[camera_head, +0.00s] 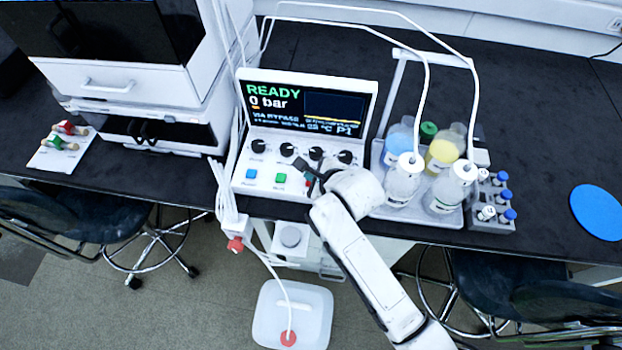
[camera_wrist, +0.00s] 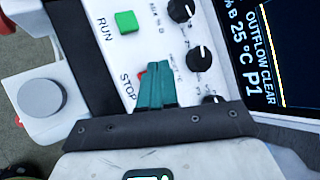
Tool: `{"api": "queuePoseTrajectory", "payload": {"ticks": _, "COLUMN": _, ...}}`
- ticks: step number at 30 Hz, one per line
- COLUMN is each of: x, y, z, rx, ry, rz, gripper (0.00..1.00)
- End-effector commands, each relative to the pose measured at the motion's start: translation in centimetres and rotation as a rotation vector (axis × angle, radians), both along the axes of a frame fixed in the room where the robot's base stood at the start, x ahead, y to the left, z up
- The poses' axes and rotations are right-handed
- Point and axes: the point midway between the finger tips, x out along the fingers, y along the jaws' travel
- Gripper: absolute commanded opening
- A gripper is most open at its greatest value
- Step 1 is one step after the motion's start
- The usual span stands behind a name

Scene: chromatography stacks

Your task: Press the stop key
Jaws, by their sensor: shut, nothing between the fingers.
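The stop key is a red key (camera_wrist: 142,77) beside the STOP label in the wrist view. Only a sliver of it shows, because my gripper's fingers cover most of it. My gripper (camera_wrist: 156,74) is shut and empty, its teal fingertips over the key; whether they touch it I cannot tell. The screen (camera_head: 300,108) reads READY, 0 bar.
Black knobs (camera_head: 288,149) line the panel just behind the keys. A tray (camera_head: 455,218) of bottles stands close on the right, beside a grey vial rack (camera_head: 490,222). White tubes (camera_head: 229,190) hang at the unit's left side. A waste container (camera_head: 313,315) is on the floor below.

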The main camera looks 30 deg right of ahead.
Motion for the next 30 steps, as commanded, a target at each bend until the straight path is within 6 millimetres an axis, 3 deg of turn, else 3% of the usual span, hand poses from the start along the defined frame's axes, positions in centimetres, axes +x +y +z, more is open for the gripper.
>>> {"api": "queuePoseTrajectory", "payload": {"ticks": 17, "x": 0.0, "y": 0.0, "z": 4.9, "rx": 0.0, "ry": 0.0, "rz": 0.0, "gripper": 0.0}}
{"api": "queuePoseTrajectory", "payload": {"ticks": 30, "x": 0.0, "y": 0.0, "z": 5.0, "rx": 0.0, "ry": 0.0, "rz": 0.0, "gripper": 0.0}}
